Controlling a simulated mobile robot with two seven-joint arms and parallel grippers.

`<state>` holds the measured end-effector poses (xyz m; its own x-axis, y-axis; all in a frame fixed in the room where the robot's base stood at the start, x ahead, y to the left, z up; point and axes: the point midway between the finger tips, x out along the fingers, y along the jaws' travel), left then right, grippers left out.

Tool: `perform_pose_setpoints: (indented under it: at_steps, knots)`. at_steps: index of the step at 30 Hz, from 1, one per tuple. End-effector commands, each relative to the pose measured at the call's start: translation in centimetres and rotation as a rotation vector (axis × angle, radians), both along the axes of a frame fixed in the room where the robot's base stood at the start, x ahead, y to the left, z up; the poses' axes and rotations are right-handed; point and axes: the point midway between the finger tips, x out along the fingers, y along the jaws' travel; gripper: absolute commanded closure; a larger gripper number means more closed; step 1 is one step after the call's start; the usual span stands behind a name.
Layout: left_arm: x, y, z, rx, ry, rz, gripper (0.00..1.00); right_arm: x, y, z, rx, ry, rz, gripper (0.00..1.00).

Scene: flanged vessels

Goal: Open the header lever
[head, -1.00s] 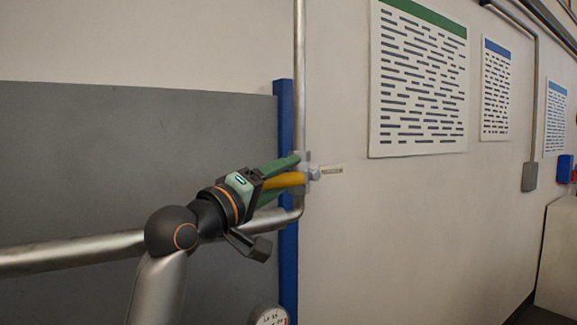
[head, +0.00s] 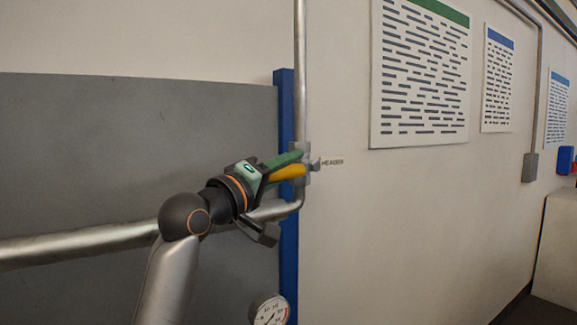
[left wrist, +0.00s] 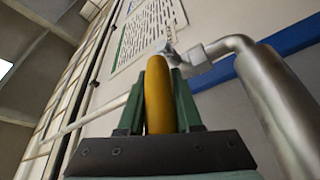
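The header lever (head: 289,172) is a yellow handle on a small grey valve (head: 308,163) on the vertical pipe, beside a "HEADER" label (head: 332,162). It points left from the valve and slightly down. My left gripper (head: 290,164) reaches it from the left, with its green fingers along the handle. In the left wrist view the yellow lever (left wrist: 158,95) lies between the two green fingers (left wrist: 158,105), which sit close against its sides. The gripper looks shut on it. One finger is mostly hidden in the head view. My right gripper is not in view.
A metal pipe (head: 80,245) runs along the grey panel (head: 120,140) and bends up at a blue post (head: 288,260). A round gauge (head: 269,311) is at the bottom.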

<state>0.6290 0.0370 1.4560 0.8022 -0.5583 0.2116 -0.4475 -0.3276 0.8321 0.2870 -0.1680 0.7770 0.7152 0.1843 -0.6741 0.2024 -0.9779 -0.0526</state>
Motion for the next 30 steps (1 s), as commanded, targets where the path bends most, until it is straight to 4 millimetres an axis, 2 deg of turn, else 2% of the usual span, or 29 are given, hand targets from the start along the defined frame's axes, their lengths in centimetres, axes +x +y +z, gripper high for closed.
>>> perform_pose_setpoints:
  at_steps: [2, 30]
  knots:
    - [-0.14, -0.18, 0.11, -0.001, -0.002, -0.005, 1.0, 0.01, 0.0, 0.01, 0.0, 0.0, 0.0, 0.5]
    - [-0.23, -0.36, 0.13, 0.0, -0.002, -0.01, 1.0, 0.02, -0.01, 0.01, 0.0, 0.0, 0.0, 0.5]
